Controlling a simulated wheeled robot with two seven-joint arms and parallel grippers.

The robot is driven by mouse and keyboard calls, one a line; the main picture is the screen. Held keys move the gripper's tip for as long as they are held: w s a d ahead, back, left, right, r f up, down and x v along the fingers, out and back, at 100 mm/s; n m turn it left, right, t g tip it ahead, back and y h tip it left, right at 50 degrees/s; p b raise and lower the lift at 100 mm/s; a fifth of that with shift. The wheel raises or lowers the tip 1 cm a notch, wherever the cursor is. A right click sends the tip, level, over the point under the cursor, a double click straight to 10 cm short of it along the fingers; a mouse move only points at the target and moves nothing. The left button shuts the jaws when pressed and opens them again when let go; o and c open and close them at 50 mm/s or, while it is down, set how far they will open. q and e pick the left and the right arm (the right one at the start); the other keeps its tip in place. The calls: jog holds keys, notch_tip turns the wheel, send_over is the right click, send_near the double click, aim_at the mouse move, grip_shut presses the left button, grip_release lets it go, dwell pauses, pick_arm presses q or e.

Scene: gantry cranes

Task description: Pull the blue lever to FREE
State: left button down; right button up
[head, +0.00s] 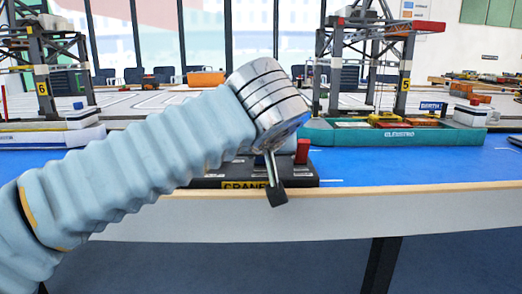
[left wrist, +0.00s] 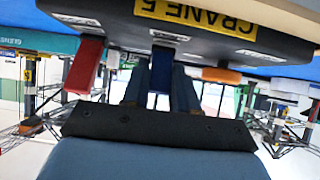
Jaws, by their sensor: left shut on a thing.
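The control box, labelled CRANE 5, is dark and stands near the front edge of the table in the head view (head: 300,180). It also shows upside down in the left wrist view (left wrist: 120,20). The blue lever (left wrist: 159,75) stands between a red lever (left wrist: 84,66) and an orange lever (left wrist: 222,75). My left gripper (left wrist: 160,88) is shut on the blue lever, a finger on either side. The small labels by the levers are unreadable. My right gripper is out of view.
The red lever (head: 303,150) stands right beside my left wrist in the head view. Behind are a teal ship (head: 350,134), a white ship (head: 40,137) and gantry cranes (head: 402,80). The blue table top right of the box (head: 420,165) is clear.

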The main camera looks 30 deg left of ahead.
pick_arm(q)
jog(key=c, duration=1)
grip_release()
jog(key=shift+f, duration=0.1)
jog(key=shift+o, duration=0.2)
jog(key=p+v, duration=0.3)
jog(key=v, duration=1)
jog(key=shift+s+d+r, duration=0.25)
